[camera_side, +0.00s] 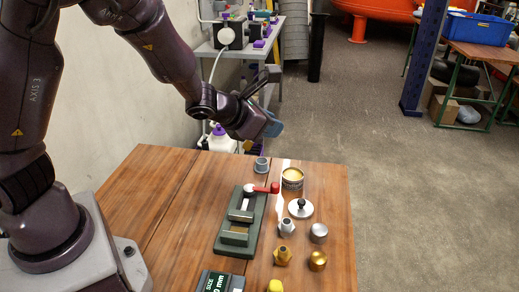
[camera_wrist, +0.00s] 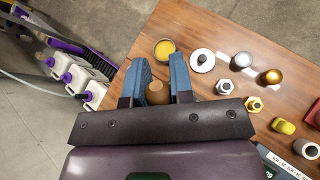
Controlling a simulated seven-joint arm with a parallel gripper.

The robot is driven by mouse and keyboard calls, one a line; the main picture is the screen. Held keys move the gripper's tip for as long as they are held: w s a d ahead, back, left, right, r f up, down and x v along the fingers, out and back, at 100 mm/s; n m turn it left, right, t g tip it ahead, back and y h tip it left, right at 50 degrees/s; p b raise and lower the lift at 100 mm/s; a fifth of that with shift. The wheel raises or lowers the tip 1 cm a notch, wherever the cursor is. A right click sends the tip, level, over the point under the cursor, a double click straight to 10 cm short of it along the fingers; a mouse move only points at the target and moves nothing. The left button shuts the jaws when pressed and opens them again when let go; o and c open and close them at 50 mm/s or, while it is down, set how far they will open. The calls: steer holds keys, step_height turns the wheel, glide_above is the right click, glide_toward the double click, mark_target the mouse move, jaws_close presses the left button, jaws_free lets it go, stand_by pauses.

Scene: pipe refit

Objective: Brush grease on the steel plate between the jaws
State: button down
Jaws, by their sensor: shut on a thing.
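My gripper (camera_side: 273,127) is raised above the far edge of the wooden table, beyond the vise. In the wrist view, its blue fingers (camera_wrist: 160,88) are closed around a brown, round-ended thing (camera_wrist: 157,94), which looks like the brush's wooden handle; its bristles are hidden. The green vise (camera_side: 224,247) with a red-ended handle lies on the table. A pale steel plate (camera_side: 241,209) appears to sit between its jaws; any grease on it is too small to tell. The open tin of yellow grease (camera_side: 292,178) stands right of the vise and also shows in the wrist view (camera_wrist: 165,49).
A white disc with a black knob (camera_side: 300,208), a steel fitting (camera_side: 286,227), brass parts (camera_side: 283,256) and a grey cup (camera_side: 262,165) stand around the vise. A dark size-marked case (camera_side: 219,281) lies at the front. The table's left side is clear.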

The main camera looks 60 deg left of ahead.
stand_by(0.3)
steer(key=s+d+f+n+t, duration=0.1)
steer(key=s+d+f+n, duration=0.2)
steer(key=f, duration=0.6)
steer(key=shift+s+d+f+n, duration=0.35)
steer(key=shift+s+n, duration=0.6)
steer(key=shift+n, duration=0.85)
steer(key=shift+r, duration=0.1)
